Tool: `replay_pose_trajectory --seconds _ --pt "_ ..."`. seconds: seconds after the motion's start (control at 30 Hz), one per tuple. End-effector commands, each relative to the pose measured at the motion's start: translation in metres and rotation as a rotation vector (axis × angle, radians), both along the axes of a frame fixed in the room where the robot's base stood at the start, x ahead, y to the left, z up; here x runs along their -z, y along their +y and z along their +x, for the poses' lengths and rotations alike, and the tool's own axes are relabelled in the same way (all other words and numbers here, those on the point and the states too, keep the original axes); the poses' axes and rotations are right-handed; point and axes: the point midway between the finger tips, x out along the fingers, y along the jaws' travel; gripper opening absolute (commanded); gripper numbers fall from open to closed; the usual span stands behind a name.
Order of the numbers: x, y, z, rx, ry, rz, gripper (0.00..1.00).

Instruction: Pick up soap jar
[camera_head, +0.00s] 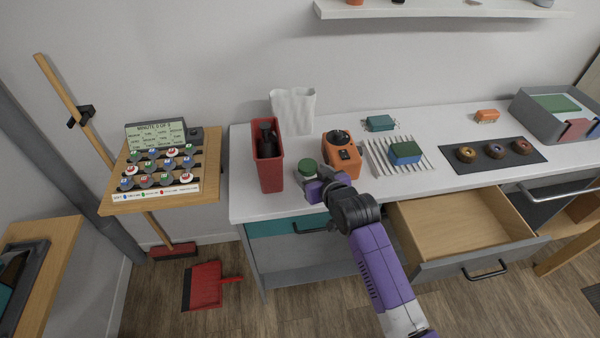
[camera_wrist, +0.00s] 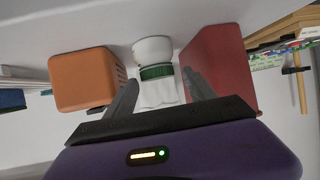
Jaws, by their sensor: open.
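The soap jar (camera_head: 306,168), white with a green lid, stands upright on the white counter between a red bin and an orange device. It also shows in the wrist view (camera_wrist: 154,50), where the picture is upside down. My gripper (camera_head: 313,186) is open and empty at the jar's front side. In the wrist view, my two fingers (camera_wrist: 161,88) point toward the jar, which lies between their lines. I cannot tell whether the fingertips reach around it. My gripper hides part of the jar's body in the head view.
The red bin (camera_head: 269,172) with a dark bottle stands close left of the jar. The orange device (camera_head: 341,163) stands close right. A white crumpled bag (camera_head: 293,110) is behind. A rack (camera_head: 378,150) with a green-blue sponge lies further right. An open drawer (camera_head: 455,225) juts out below.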

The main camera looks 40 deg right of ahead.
Motion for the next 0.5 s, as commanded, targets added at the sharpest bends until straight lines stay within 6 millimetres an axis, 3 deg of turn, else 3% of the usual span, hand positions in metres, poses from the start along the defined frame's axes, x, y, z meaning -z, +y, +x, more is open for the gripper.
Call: replay_pose_trajectory --seconds 0.5 --pt "0.027 -0.020 0.039 0.000 -0.001 -0.002 0.63"
